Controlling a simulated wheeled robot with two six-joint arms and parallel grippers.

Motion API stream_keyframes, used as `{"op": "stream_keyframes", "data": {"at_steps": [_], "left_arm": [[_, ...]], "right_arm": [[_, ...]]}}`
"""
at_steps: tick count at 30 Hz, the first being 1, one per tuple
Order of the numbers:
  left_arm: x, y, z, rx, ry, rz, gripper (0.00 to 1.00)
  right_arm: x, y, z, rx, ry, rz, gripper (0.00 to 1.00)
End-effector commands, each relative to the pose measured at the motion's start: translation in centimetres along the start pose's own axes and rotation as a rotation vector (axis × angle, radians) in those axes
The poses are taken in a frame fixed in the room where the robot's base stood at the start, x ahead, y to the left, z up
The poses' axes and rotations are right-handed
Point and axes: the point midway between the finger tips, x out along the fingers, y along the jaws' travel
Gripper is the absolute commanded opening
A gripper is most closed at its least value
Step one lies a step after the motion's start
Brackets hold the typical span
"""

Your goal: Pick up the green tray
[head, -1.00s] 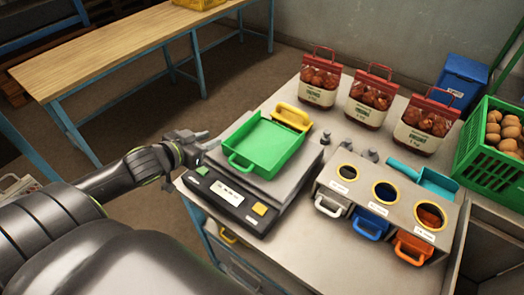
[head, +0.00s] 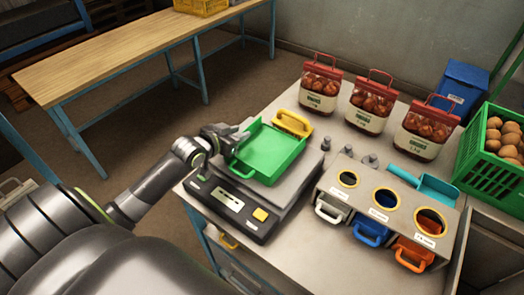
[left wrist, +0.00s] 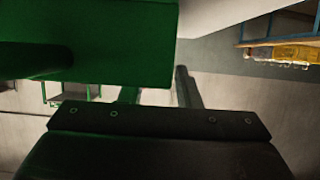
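The green tray (head: 270,153) rests on the grey scale (head: 297,186), with its handle at the near left side. My left gripper (head: 236,134) is at the tray's left edge in the head view. In the left wrist view the green tray (left wrist: 125,30) fills the upper left, very close. The gripper looks open. Whether it touches the tray cannot be told. My right gripper is not in view.
Right of the scale stand small weights (head: 348,151) and a grey holder (head: 385,206) with coloured handles. Red-topped bags (head: 320,88), a blue scoop (head: 437,187) and a green crate (head: 485,170) are further right.

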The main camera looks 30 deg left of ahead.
Motion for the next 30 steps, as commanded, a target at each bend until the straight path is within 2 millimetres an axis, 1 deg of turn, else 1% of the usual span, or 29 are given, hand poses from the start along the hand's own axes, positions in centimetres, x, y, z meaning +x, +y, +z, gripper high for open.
{"op": "stream_keyframes", "data": {"at_steps": [3, 6, 13, 14, 20, 21, 30], "left_arm": [[1.1, 0.0, 0.0, -0.001, 0.001, -0.001, 0.3], [1.6, 0.0, 0.1, 0.0, 0.0, -0.001, 0.3], [1.6, 0.0, 0.1, 0.001, 0.0, -0.001, 0.3], [1.6, 0.0, 0.1, 0.001, 0.0, -0.001, 0.27], [1.6, 0.0, 0.1, 0.001, 0.0, -0.001, 0.01], [1.6, 0.0, 0.1, 0.001, 0.0, -0.001, 0.0], [1.6, 0.0, 0.1, 0.001, 0.0, -0.001, 0.0]], "right_arm": [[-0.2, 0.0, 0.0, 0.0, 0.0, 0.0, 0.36], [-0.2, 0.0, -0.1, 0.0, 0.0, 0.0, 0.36], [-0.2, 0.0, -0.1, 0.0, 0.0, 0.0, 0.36], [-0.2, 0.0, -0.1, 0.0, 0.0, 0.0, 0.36], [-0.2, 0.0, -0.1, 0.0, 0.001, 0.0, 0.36], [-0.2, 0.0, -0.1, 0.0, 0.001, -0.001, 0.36], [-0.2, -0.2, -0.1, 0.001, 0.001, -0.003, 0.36]]}}
